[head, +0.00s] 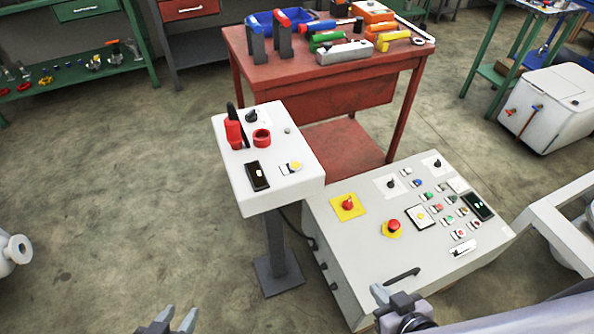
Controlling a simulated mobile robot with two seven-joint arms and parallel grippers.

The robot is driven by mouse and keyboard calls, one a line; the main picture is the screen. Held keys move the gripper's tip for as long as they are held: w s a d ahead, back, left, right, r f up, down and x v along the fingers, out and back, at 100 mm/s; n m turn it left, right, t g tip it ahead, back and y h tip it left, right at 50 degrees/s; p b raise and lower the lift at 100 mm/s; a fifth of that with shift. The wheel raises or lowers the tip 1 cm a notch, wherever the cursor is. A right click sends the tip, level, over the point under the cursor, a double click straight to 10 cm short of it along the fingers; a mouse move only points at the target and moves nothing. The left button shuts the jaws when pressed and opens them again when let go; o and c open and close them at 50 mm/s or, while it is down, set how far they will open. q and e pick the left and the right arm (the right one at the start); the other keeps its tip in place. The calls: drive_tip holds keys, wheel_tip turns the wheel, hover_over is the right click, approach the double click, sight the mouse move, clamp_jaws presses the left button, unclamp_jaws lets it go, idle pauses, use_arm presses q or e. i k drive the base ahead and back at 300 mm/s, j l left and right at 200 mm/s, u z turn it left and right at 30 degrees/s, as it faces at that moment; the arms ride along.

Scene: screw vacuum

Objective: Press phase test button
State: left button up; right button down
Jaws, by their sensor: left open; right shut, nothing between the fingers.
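A large grey control panel (355,262) stands on the right, its sloped top carrying several small coloured buttons (440,196), dark knobs and two red buttons on yellow plates. A white pedestal box (270,193) left of it carries a yellow button (295,165), a red ring and a red-and-black handle. Labels are too small to read, so I cannot tell which button is the phase test one. My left gripper (173,318) is open and empty at the bottom edge, over the floor. My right gripper (380,292) is shut and empty near the panel's front, apart from its buttons.
A red table (335,90) with tools, a blue bin (290,17) and clamps stands behind the pedestal. A white cooler-like box (550,105) is at the right. A green shelf (85,70) is at the back left.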

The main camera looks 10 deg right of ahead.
sight(295, 165)
drive_tip(key=k, duration=0.55)
drive_tip(key=z, duration=1.35)
drive_tip(key=i+j, duration=0.1)
drive_tip(key=j, duration=0.35)
drive_tip(key=i+j, duration=0.1)
drive_tip(key=j, duration=0.4)
drive_tip(key=i+j, duration=0.1)
drive_tip(key=j, duration=0.35)
drive_tip(key=i+j, duration=0.1)
drive_tip(key=j, duration=0.35)
drive_tip(key=i+j, duration=0.1)
drive_tip(key=j, duration=0.4)
drive_tip(key=i+j, duration=0.1)
drive_tip(key=j, duration=0.35)
